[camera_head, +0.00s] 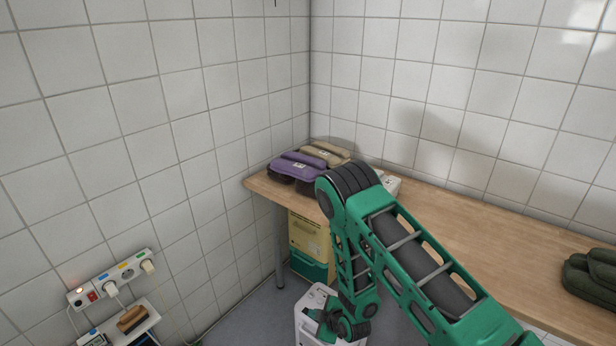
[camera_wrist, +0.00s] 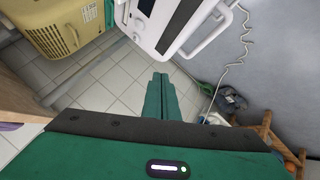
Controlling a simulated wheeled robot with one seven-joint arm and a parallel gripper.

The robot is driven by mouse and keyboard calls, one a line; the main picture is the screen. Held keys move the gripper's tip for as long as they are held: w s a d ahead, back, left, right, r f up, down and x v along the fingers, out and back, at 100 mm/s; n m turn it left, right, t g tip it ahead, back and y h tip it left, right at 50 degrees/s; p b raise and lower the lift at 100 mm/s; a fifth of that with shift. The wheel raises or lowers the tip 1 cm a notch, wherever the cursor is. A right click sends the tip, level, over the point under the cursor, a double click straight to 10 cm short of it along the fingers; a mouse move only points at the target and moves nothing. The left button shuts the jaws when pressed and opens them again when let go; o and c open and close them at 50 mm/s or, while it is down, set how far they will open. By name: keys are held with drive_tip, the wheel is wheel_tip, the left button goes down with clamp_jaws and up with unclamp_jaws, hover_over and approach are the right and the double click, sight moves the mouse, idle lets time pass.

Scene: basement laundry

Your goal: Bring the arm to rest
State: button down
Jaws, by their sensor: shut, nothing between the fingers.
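In the head view my green arm comes in from the lower right, rises to a dark elbow joint and folds down. The gripper end (camera_head: 328,325) hangs low in front of the table, by a white appliance with a handle (camera_head: 308,306). Its fingers are hard to make out there. In the wrist view the white appliance (camera_wrist: 150,42) is at the top, apart from the fingers in the picture.
A power strip (camera_head: 112,280) is at left.

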drive_tip(key=w+d+r+m+g+h, duration=0.15)
drive_tip(key=w+d+r+m, duration=0.25)
drive_tip(key=d+r, duration=0.95)
drive_tip(key=s+d+r+m+g+h, duration=0.1)
drive_tip(key=s+d+r+m+h, duration=0.15)
drive_tip(key=d+r, duration=0.5)
drive_tip(key=s+d+r+m+g+h, duration=0.1)
drive_tip(key=s+d+r+m, duration=0.2)
drive_tip(key=d+r, duration=0.45)
drive_tip(key=s+d+r+m+g, duration=0.1)
drive_tip(key=s+d+r+m, duration=0.2)
drive_tip(key=s+d+r, duration=0.4)
drive_tip(key=s+d+r+m+g, duration=0.1)
drive_tip(key=s+d+r+m, duration=0.1)
drive_tip(key=s+r+m, duration=0.5)
drive_tip(key=s+d+r+m+g, duration=0.1)
drive_tip(key=s+r, duration=0.3)
drive_tip(key=s, duration=1.6)
drive_tip(key=shift+s+r+m+g, duration=0.15)
drive_tip(key=shift+m+g, duration=0.5)
drive_tip(key=shift+m, duration=0.1)
drive_tip(key=shift+d, duration=0.1)
